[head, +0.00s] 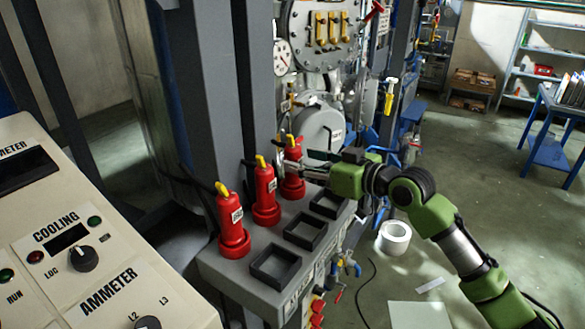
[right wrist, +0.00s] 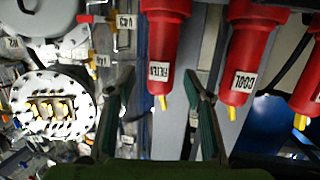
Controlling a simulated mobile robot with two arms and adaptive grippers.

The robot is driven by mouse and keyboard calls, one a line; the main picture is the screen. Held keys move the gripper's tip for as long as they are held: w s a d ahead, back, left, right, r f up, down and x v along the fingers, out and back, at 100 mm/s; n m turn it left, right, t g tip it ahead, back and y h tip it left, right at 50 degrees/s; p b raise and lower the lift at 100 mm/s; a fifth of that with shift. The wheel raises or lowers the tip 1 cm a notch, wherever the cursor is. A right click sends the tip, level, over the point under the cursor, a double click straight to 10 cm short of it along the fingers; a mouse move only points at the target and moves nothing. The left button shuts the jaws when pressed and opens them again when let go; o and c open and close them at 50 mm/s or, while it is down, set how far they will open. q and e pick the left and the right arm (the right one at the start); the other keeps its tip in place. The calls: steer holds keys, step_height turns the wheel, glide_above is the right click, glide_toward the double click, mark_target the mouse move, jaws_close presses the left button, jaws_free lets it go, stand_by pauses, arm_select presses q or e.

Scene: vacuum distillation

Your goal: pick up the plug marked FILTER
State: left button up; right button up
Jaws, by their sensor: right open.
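Three red plugs with yellow tips stand upright in a row on a grey socket box (head: 230,262). The plug marked FILTER (head: 293,183) is the farthest one; in the right wrist view, which is upside down, its label reads FILTER (right wrist: 166,40). The middle plug (head: 266,195) is marked COOL in the right wrist view (right wrist: 250,60). The near plug (head: 231,225) has a label I cannot read. My right gripper (head: 298,170) is open at the FILTER plug, its fingers (right wrist: 162,88) on either side of the plug in the picture. Contact is not visible. My left gripper is out of view.
Several empty square sockets, one (head: 275,267) nearest, line the box's right side. A grey column (head: 212,80) stands behind the plugs. A control panel (head: 60,230) fills the left.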

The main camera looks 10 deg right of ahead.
mark_target(299, 160)
steer(key=p+x, duration=0.1)
steer(key=x, duration=0.2)
steer(key=shift+w+a+f+p, duration=0.1)
steer(key=shift+w+a+p, duration=0.15)
steer(key=shift+p, duration=0.05)
steer(key=shift+w+a+f, duration=0.2)
steer(key=shift+w, duration=0.1)
steer(key=shift+s, duration=0.1)
steer(key=shift+c, duration=1)
steer(key=shift+r, duration=0.1)
jaws_close()
